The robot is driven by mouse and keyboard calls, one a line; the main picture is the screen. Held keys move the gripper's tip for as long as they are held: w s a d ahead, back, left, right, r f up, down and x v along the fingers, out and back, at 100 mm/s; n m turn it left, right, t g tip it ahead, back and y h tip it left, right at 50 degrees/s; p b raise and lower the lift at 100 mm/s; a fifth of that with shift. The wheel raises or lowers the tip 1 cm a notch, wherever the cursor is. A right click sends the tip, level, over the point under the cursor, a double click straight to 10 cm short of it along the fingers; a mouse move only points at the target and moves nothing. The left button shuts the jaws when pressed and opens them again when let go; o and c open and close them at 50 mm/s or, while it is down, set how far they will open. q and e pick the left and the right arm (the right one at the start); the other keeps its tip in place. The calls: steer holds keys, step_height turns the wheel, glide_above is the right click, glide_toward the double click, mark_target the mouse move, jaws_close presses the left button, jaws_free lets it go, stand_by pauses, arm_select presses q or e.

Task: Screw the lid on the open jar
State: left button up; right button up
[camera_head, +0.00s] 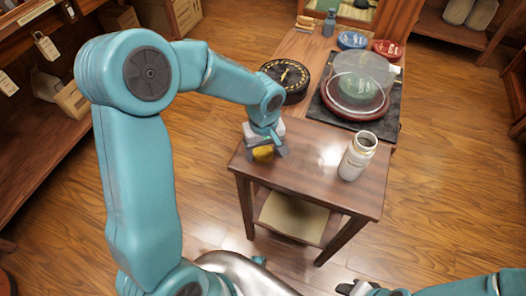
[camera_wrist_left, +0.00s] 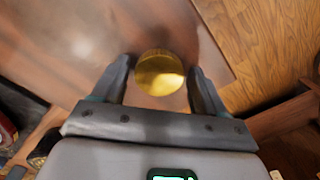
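The open jar (camera_head: 355,162) is white with a label and stands upright on the small wooden table, to the right of my left gripper. Its mouth faces up, uncovered. The gold lid (camera_head: 263,154) is on the left part of the same table, partly hidden by my left gripper (camera_head: 266,152). In the left wrist view, the round lid (camera_wrist_left: 160,73) lies between the two fingers of my left gripper (camera_wrist_left: 160,66), with narrow gaps on both sides. That gripper is open around the lid. My right gripper (camera_head: 360,289) is at the bottom edge, partly cut off, away from the table.
The small table (camera_head: 316,190) has bare wood between lid and jar. Behind it, a longer table carries a black round dial (camera_head: 286,80), a clear dome (camera_head: 362,78) on a dark mat, a blue dish (camera_head: 352,40) and a red dish (camera_head: 387,49). Shelves stand at the left.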

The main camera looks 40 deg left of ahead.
mark_target(263, 153)
arm_select(q)
steer(key=c, duration=0.7)
step_height(263, 153, up, 20)
steer(key=p, duration=0.2)
steer(key=shift+p, duration=0.3)
